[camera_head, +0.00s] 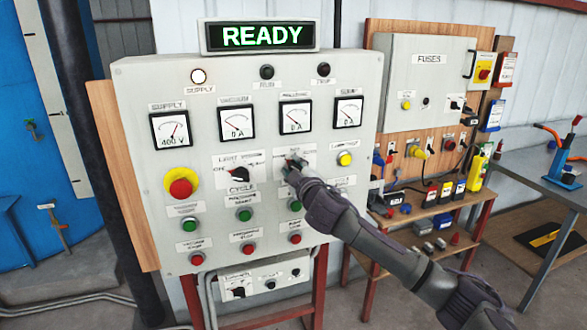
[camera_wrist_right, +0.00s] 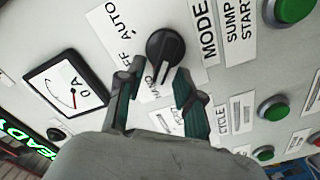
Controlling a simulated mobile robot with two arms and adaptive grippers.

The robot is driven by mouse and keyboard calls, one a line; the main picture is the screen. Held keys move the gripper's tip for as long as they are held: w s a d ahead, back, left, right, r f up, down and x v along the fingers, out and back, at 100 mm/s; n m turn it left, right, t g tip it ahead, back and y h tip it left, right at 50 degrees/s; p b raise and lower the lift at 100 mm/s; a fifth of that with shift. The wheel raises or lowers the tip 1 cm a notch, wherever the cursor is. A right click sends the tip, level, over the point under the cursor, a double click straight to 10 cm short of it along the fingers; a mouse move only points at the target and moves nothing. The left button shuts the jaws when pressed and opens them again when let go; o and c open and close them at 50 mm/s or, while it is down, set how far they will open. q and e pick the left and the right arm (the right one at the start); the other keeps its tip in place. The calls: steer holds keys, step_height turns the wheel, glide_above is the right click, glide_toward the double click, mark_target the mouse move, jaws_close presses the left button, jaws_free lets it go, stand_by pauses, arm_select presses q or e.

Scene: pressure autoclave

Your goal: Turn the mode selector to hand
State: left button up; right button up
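The mode selector (camera_wrist_right: 165,47) is a round black knob with a raised grip on a white label plate. The plate carries the words OFF, AUTO and HAND, with MODE beside it; I cannot tell surely which word the grip points at. In the head view the selector is mostly hidden behind my right gripper (camera_head: 292,168), which is at the panel (camera_head: 215,275). In the right wrist view my right gripper (camera_wrist_right: 160,72) is open, its two dark green fingers apart close to the knob, with nothing clearly held between them. My left gripper is not in view.
The READY display (camera_head: 262,36) is lit green above the panel. A fuse box (camera_head: 425,80) and a tool bench (camera_head: 555,185) stand to the right.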

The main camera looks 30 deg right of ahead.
steer(key=v, duration=1.2)
steer(key=shift+d+f, duration=0.1)
steer(key=shift+f, duration=0.05)
stand_by(0.3)
